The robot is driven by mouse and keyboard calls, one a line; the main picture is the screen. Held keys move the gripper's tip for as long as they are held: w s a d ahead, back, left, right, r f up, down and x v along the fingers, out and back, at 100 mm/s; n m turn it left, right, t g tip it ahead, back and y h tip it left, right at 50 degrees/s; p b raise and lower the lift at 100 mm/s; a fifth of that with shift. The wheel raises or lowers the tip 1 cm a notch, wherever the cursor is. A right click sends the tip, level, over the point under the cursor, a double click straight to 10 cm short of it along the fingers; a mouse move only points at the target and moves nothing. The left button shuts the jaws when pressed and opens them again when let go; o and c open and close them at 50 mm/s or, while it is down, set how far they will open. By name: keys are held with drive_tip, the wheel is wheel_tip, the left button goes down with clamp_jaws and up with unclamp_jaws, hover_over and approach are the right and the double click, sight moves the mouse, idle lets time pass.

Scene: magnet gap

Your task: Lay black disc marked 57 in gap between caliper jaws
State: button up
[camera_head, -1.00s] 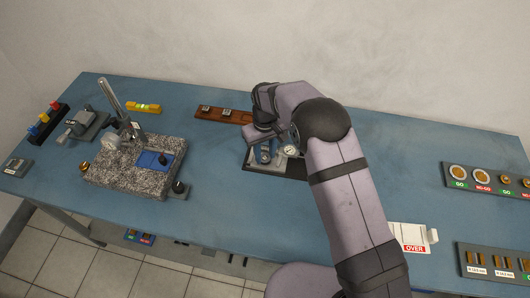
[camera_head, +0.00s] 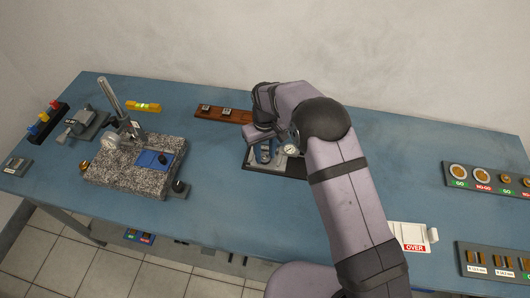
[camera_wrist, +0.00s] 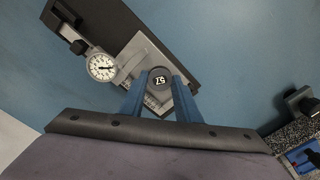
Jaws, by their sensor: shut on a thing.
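The black disc marked 57 (camera_wrist: 160,79) is between my gripper's blue fingertips in the wrist view. My gripper (camera_wrist: 162,88) is shut on it; it also shows in the head view (camera_head: 264,153), partly hidden by my arm. The dial caliper (camera_wrist: 103,68) lies on a dark board beyond the disc, its round white dial to the left of my fingers. The caliper also shows in the head view (camera_head: 290,149), beside my gripper. The caliper jaws are mostly hidden behind the disc and fingers, and I cannot tell whether the disc touches them.
A brown rack (camera_head: 222,115) with small dark blocks lies behind my gripper. A granite plate (camera_head: 120,168) with a dial stand is at the left. A white OVER tray (camera_head: 409,230) and gauge racks (camera_head: 485,181) are at the right. The blue table between is clear.

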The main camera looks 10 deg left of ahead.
drive_tip(key=o, duration=1.1)
drive_tip(key=c, duration=0.6)
drive_tip(key=shift+o, duration=0.2)
drive_tip(key=shift+r+p, duration=1.5)
drive_tip(key=shift+r, duration=0.7)
drive_tip(key=o, duration=0.6)
drive_tip(key=shift+c, duration=0.2)
